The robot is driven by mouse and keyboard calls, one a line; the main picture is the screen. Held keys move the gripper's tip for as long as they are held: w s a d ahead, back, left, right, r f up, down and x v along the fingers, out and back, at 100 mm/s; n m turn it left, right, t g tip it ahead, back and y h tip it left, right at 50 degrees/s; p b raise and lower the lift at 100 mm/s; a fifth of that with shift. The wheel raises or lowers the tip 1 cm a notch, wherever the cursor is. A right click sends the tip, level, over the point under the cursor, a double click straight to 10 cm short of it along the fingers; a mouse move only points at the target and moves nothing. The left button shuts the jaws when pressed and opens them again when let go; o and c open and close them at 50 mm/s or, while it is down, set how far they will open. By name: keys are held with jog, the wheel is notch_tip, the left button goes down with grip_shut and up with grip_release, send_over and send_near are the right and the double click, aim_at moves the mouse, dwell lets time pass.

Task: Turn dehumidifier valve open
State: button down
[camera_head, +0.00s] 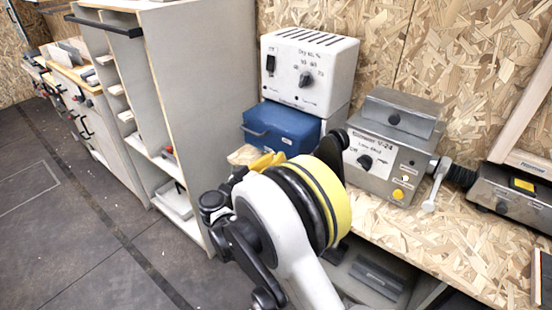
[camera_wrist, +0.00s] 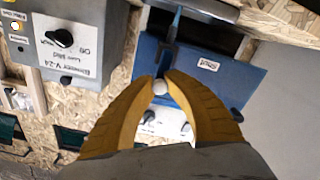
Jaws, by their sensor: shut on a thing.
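The dehumidifier is a white box (camera_head: 308,70) with a dial and a switch, set against the chipboard wall. A blue box (camera_head: 268,125) sits below its front; in the wrist view, which is turned round, the blue box (camera_wrist: 205,72) bears a label reading "Shut" (camera_wrist: 208,64). In the head view my gripper (camera_head: 264,161) is at the blue box's lower front, and my wrist hides the contact.
A grey blower unit (camera_head: 385,150) stands right of the dehumidifier, with its dial (camera_wrist: 60,37) in the wrist view. A grey machine (camera_head: 510,192) is farther right on the chipboard bench (camera_head: 440,245). An open shelf unit (camera_head: 180,100) stands left. The floor (camera_head: 60,230) is clear.

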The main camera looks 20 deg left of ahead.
jog(key=shift+d+f, duration=0.1)
jog(key=c, duration=1.3)
grip_release()
jog(key=v, duration=1.2)
